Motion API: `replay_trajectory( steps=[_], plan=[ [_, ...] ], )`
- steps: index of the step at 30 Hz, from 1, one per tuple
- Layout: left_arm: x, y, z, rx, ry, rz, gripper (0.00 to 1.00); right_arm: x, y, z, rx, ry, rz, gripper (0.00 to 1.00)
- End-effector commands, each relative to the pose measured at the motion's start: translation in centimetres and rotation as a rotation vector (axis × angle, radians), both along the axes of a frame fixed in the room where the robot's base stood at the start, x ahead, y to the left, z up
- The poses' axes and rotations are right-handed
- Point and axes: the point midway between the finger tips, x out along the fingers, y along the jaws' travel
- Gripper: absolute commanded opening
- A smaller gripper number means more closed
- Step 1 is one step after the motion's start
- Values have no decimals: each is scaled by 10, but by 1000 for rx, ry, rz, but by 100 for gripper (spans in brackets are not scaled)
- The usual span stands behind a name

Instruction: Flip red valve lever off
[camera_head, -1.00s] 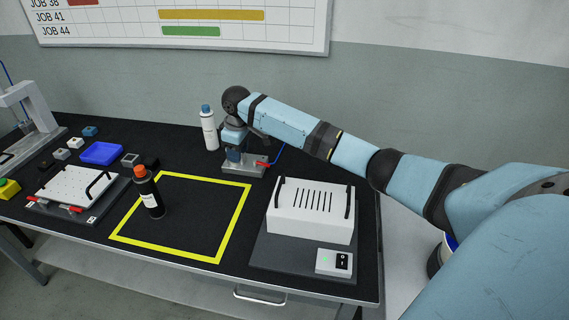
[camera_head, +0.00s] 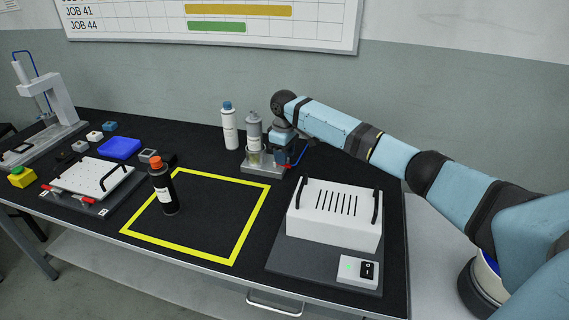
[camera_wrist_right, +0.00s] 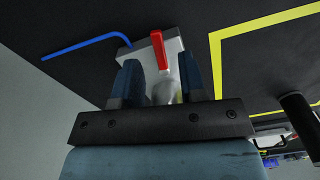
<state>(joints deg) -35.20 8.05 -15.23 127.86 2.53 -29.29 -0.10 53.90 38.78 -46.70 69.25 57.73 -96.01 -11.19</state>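The red valve lever (camera_wrist_right: 158,48) shows in the wrist view on a light grey base block, in line with the gap between my right gripper's fingers. In the head view only a small red part of it shows, low at the right end of the filter unit (camera_head: 254,132). My right gripper (camera_wrist_right: 157,84) is open, with its two dark blue fingers apart. In the head view the right gripper (camera_head: 281,152) points down at the right side of the unit, close to the lever. Contact with the lever cannot be told. My left gripper is not in view.
A blue hose (camera_wrist_right: 85,45) runs beside the unit. A dark bottle with orange cap (camera_head: 163,188) stands at the yellow square's left edge.

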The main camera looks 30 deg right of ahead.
Motion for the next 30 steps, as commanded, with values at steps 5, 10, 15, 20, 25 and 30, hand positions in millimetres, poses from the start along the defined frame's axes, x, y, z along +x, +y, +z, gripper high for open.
replay_trajectory(
  steps=[5, 10, 15, 20, 25, 30],
  plan=[
    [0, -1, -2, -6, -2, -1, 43, 0, 0, -19, 0, 0, -1, 38],
    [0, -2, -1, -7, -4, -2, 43, 0, 0, -23, 0, 0, 0, 38],
    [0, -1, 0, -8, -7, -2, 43, 0, 0, -23, 0, 0, 0, 38],
    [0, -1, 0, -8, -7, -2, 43, 0, 0, -23, 0, 0, -1, 6],
    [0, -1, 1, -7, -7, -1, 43, 0, 0, -22, 0, 0, 0, 0],
    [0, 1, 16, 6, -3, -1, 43, 1, -1, -16, 2, 0, 43, 0]
  ],
)
